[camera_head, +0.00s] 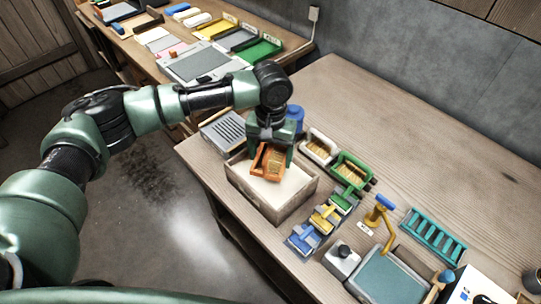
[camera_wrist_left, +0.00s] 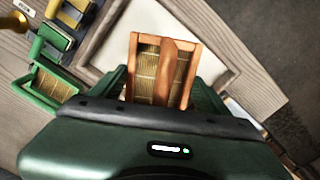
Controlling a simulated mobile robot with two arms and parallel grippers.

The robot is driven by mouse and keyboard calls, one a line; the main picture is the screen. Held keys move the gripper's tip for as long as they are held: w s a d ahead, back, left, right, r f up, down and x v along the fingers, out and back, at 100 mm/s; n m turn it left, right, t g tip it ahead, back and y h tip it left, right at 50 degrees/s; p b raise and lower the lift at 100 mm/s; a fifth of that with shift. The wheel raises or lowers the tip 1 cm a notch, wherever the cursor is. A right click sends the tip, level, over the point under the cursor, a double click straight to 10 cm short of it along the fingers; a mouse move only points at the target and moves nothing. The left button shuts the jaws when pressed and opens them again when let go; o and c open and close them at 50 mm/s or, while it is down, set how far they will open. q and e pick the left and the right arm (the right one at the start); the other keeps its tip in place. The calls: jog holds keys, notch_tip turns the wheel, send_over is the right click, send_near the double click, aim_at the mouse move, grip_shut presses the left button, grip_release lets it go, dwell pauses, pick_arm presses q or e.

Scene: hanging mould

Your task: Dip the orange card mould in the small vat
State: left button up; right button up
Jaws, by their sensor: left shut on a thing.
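My left gripper (camera_head: 268,150) is shut on the orange card mould (camera_head: 268,162), a small orange frame with a bamboo-like screen. The mould hangs tilted over the small vat (camera_head: 240,186), a wooden box with pale, whitish contents. In the left wrist view the mould (camera_wrist_left: 136,66) shows in front of the green jaws, with the vat's pale inside (camera_wrist_left: 108,50) behind it. I cannot tell whether the mould touches the contents. My right gripper is not in view.
A cream mould (camera_head: 319,147) and a green mould (camera_head: 352,170) lie right of the vat. Blue and yellow stands (camera_head: 303,240) sit at its front right. A grey slatted tray (camera_head: 222,130) and a blue pot (camera_head: 295,113) are behind it. The table's back right is clear.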

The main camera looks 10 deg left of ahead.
aim_at(270, 162)
pick_arm(q)
jog(key=shift+f+b, duration=0.75)
jog(key=shift+f, duration=1.35)
jog(key=shift+f+b, duration=0.8)
jog(key=shift+f, duration=1.85)
jog(key=shift+r, duration=0.2)
jog(key=shift+r+p, duration=4)
jog(key=shift+p, duration=0.85)
